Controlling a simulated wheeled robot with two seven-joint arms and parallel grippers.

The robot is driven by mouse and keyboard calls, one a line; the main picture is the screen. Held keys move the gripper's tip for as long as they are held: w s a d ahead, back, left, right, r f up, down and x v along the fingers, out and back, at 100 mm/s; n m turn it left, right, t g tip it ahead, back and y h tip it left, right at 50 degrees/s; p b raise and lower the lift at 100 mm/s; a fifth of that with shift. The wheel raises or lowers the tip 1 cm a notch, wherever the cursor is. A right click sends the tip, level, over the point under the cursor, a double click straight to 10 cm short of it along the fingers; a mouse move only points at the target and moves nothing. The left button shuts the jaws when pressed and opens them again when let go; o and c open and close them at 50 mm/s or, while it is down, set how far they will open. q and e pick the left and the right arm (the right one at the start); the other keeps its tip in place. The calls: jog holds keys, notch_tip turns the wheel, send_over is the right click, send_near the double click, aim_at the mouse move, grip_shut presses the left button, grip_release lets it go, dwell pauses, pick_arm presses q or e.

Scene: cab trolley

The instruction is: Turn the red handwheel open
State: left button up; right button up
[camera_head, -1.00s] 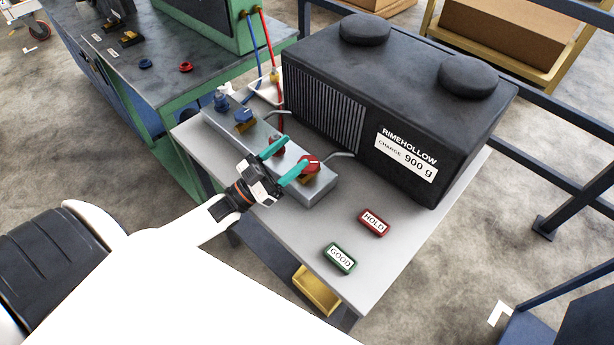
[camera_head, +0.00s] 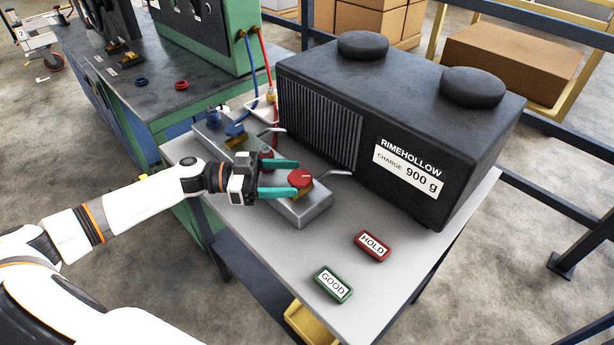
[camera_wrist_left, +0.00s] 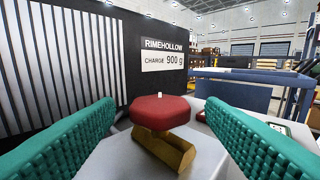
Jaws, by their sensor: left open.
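The red handwheel (camera_head: 299,179) sits on a brass valve body on the grey manifold block on the trolley top. It also shows in the left wrist view (camera_wrist_left: 160,110), with a small white mark on top and the brass body (camera_wrist_left: 163,148) below it. My left gripper (camera_head: 288,178) is open, its teal fingers pointing right toward the handwheel. In the left wrist view the fingers (camera_wrist_left: 160,135) stand to either side with the handwheel ahead between them. I see no clear contact. My right gripper is not in view.
A black box labelled RIMEHOLLOW (camera_head: 400,130) stands behind the manifold. A blue handwheel (camera_head: 236,129) is farther left on the manifold. Red HOLD (camera_head: 373,246) and green GOOD (camera_head: 333,284) blocks lie on the trolley top (camera_head: 420,255), which is otherwise clear in front.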

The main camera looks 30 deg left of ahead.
aim_at(307, 176)
pick_arm(q)
jog(key=x, duration=0.4)
jog(key=shift+w, duration=0.1)
jog(key=shift+w+d, duration=0.15)
jog(key=shift+d, duration=0.3)
